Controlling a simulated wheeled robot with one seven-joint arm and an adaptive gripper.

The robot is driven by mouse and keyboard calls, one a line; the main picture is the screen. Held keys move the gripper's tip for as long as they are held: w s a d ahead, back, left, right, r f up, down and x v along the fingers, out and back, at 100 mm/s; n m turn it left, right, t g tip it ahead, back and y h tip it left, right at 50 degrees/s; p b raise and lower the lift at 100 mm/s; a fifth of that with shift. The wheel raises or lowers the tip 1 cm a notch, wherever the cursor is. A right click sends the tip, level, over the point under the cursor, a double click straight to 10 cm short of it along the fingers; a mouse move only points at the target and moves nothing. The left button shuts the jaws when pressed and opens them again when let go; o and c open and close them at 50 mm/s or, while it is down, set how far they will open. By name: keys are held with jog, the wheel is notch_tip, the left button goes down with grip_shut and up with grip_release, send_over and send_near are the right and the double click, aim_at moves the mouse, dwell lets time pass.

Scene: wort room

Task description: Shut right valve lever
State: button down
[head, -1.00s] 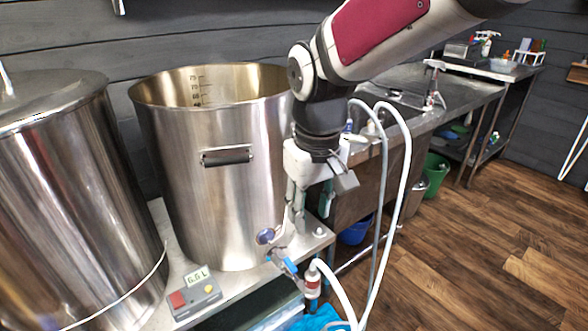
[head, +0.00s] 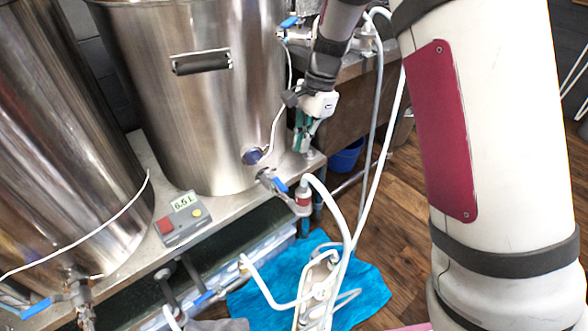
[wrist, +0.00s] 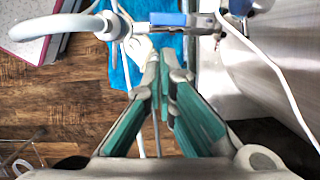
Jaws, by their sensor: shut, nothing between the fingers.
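The right valve (head: 266,177) sticks out low on the front of the steel kettle (head: 215,110), with a blue lever (head: 279,184). In the wrist view the blue lever (wrist: 168,19) is at the top, lying roughly along the valve and its hose fitting. My gripper (head: 301,147) has green finger pads and is shut and empty. It hangs by the kettle's lower right side, a little above and right of the valve. In the wrist view my gripper's fingertips (wrist: 163,62) point toward the lever, with a visible gap.
A white hose (head: 340,205) runs from the valve fitting toward a blue cloth (head: 360,292). A control box (head: 180,218) sits on the bench. Another kettle (head: 60,150) at left has its own blue-levered valve (head: 36,307). A thin white cable (head: 275,130) passes near my gripper.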

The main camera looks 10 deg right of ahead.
aim_at(276, 180)
jog(key=w+b+x, duration=0.1)
jog(key=b+x, duration=0.2)
jog(key=x, duration=0.7)
jog(key=shift+s+f, duration=0.2)
jog(key=shift+s, duration=0.2)
